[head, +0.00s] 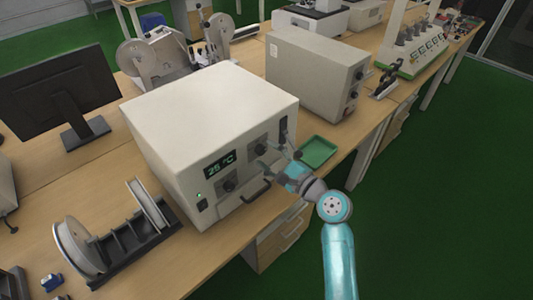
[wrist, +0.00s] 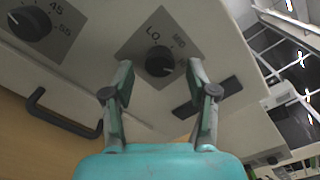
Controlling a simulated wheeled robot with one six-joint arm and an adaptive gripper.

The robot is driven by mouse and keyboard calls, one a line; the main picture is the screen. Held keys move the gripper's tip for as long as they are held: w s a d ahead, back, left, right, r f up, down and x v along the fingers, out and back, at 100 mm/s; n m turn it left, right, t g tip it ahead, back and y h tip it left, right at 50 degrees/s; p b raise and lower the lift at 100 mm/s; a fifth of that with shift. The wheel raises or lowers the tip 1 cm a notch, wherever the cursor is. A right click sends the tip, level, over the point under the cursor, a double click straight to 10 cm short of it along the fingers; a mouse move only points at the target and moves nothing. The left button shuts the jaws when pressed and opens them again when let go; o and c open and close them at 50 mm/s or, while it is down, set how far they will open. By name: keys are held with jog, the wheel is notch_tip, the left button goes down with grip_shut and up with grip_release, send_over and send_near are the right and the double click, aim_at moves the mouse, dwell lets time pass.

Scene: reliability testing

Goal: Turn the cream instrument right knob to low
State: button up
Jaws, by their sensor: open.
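The cream instrument (head: 212,120) is a large box on the wooden bench, with a green display reading 25 °C (head: 219,164) on its front. Its right knob (wrist: 160,62) is black and round on a grey plate marked "LO" in the wrist view; it also shows in the head view (head: 261,149). The left knob (wrist: 30,23) is black, with "45" and "55" marks beside it. My gripper (wrist: 160,76) is open, its fingertips on either side of the right knob's lower part in the picture. I cannot tell whether they touch it.
A dark handle (wrist: 62,115) juts from the front below the knobs. A green tray (head: 317,152) lies on the bench right of the instrument. A second cream box (head: 315,75) stands behind it. A reel rack (head: 118,240) stands at the left.

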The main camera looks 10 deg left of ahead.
jog(key=shift+w+a, duration=0.35)
jog(key=shift+a, duration=0.15)
grip_shut()
